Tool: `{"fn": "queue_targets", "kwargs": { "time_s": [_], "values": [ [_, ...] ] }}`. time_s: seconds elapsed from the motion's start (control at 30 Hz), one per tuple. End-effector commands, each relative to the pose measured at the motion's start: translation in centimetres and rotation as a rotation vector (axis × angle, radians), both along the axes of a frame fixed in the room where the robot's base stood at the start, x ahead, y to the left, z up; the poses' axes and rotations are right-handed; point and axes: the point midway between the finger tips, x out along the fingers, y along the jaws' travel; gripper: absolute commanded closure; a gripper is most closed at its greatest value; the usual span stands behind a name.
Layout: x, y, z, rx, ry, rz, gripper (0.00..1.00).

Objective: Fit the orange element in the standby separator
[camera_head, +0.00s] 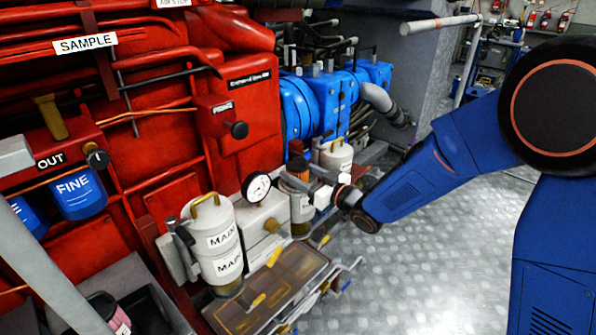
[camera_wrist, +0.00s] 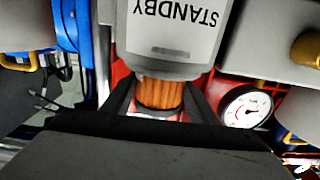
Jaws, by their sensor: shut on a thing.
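The orange element (camera_wrist: 160,93) is a ribbed cylinder between the two dark fingers of my gripper (camera_wrist: 160,100), which is shut on it. It lines up with the mouth of the white standby separator (camera_wrist: 172,32), whose label reads upside down in the wrist view. The element meets the separator's grey rim; how far it is inside I cannot tell. In the head view the orange element (camera_head: 297,162) stands upright above the white separator body (camera_head: 303,212), with my gripper (camera_head: 306,184) reaching in from the right and partly covering both.
A pressure gauge (camera_head: 257,187) sits close left of the separator. The white MAIN separator (camera_head: 220,245) stands farther left. Another white canister (camera_head: 337,155) is just behind my gripper. A drip tray (camera_head: 270,290) with yellow-handled parts lies in front. Open metal floor (camera_head: 420,270) is at right.

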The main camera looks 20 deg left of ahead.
Motion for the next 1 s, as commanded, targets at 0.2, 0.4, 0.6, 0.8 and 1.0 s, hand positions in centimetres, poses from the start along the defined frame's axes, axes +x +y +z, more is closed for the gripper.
{"fn": "queue_targets", "kwargs": {
  "time_s": [0.2, 0.4, 0.6, 0.8, 1.0],
  "values": [
    [0.0, 0.0, -0.4, 0.000, 0.000, 0.000, 0.77],
    [0.0, 0.0, -0.8, 0.000, 0.000, 0.000, 0.77],
    [0.0, 0.0, -1.2, 0.000, 0.000, 0.000, 0.77],
    [0.0, 0.0, -1.6, 0.000, 0.000, 0.000, 0.77],
    [0.0, 0.0, -1.8, 0.000, 0.000, 0.000, 0.28]
  ]
}}
